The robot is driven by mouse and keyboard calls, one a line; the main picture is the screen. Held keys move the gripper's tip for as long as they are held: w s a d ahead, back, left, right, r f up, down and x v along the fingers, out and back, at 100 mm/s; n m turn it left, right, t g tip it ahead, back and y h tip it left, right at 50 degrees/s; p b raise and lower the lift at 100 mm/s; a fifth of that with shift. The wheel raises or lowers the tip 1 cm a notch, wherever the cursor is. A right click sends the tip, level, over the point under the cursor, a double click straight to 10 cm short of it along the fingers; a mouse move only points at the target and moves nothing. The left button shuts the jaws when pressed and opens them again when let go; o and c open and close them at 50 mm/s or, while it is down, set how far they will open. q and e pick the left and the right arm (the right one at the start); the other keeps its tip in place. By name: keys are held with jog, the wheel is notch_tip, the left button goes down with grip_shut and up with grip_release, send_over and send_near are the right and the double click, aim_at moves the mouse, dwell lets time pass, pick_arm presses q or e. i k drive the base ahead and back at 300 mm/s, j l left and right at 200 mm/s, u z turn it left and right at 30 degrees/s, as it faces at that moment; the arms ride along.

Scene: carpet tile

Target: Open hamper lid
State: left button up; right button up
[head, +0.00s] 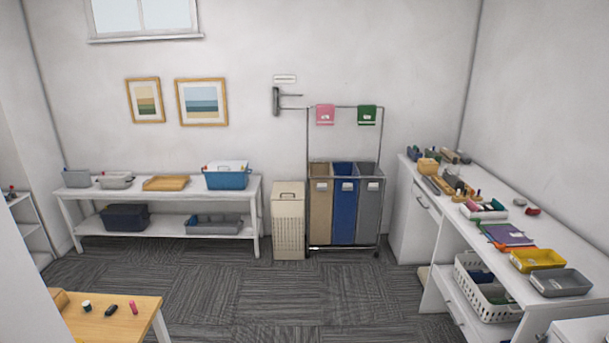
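A tall beige hamper (288,228) stands on the carpet against the back wall, between the white bench and the laundry sorter. Its lower front is perforated. Its lid (289,191) lies flat on top and looks shut, with a dark-edged handle shape at the front. The hamper is well across the room from me. Neither my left gripper nor my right gripper shows in the head view.
A wheeled sorter (343,210) with tan, blue and grey bags stands just right of the hamper. A white bench (160,191) is to its left. A long white counter (490,225) runs along the right. A wooden table (110,318) is front left. The carpet (270,300) between is clear.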

aim_at(280, 189)
jog(key=i, duration=4.4)
